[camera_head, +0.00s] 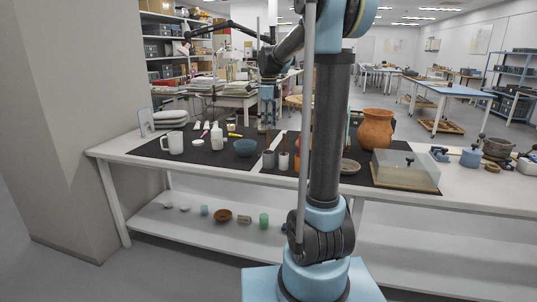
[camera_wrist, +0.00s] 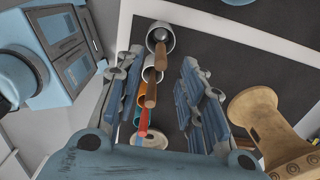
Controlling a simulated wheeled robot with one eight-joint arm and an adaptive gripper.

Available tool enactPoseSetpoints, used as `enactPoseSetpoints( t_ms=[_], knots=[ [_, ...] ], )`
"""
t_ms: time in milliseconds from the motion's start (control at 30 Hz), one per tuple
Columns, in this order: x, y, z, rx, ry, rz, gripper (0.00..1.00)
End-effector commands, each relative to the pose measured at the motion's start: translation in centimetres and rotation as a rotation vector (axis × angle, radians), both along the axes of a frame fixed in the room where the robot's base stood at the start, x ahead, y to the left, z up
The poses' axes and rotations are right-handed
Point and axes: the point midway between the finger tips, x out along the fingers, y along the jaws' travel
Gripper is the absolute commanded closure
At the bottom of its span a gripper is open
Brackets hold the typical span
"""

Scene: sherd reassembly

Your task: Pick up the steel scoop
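I cannot single out the steel scoop for certain. In the wrist view, a grey metal-looking cup (camera_wrist: 160,32) at the top holds a tool with a brown wooden handle (camera_wrist: 161,57); its head is hidden. Below it, a white cup (camera_wrist: 148,68) and an orange cup (camera_wrist: 141,115) hold more handled tools. In the head view, the grey cup (camera_head: 268,159) and white cup (camera_head: 283,161) stand upright on the bench's dark mat. My gripper (camera_head: 267,122) hangs above and behind them, fingers down. In the wrist view, my gripper (camera_wrist: 160,75) is open and empty, its fingers either side of the row.
A terracotta jar (camera_head: 376,130) and a clear box (camera_head: 408,168) stand right. A tan flared object (camera_wrist: 262,120) is near my right finger in the wrist view.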

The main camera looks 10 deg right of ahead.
Motion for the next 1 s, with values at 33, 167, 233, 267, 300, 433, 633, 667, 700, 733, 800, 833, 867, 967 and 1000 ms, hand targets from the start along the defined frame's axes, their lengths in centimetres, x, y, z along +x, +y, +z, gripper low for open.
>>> enactPoseSetpoints(
  t_ms=[33,167,233,267,300,433,633,667,700,733,800,833,867,967,1000],
  knots=[
    [0.0,0.0,-0.4,0.000,0.000,0.000,0.64],
    [0.0,0.0,-0.9,0.000,0.000,0.000,0.64],
    [0.0,0.0,-1.4,0.000,0.000,0.000,0.64],
    [0.1,0.1,-1.6,0.000,0.000,0.000,0.64],
    [0.1,0.1,-2.1,0.000,0.000,0.001,0.64],
    [0.2,0.2,-3.9,0.000,0.000,0.001,0.64],
    [0.2,0.2,-5.8,0.000,-0.001,0.000,0.64],
    [0.2,0.2,-5.9,0.000,-0.001,0.000,0.64],
    [0.2,0.2,-6.0,0.000,-0.001,0.000,0.64],
    [0.2,0.2,-6.1,0.000,-0.001,0.000,0.64],
    [0.2,0.2,-6.1,0.000,-0.001,0.000,0.64],
    [0.2,0.2,-6.1,0.000,-0.001,0.000,0.64],
    [0.2,0.2,-6.1,0.000,-0.001,0.000,0.64],
    [0.2,0.2,-6.1,0.000,-0.001,0.000,0.73],
    [0.2,0.2,-6.0,0.000,-0.001,0.000,0.82]
  ],
)
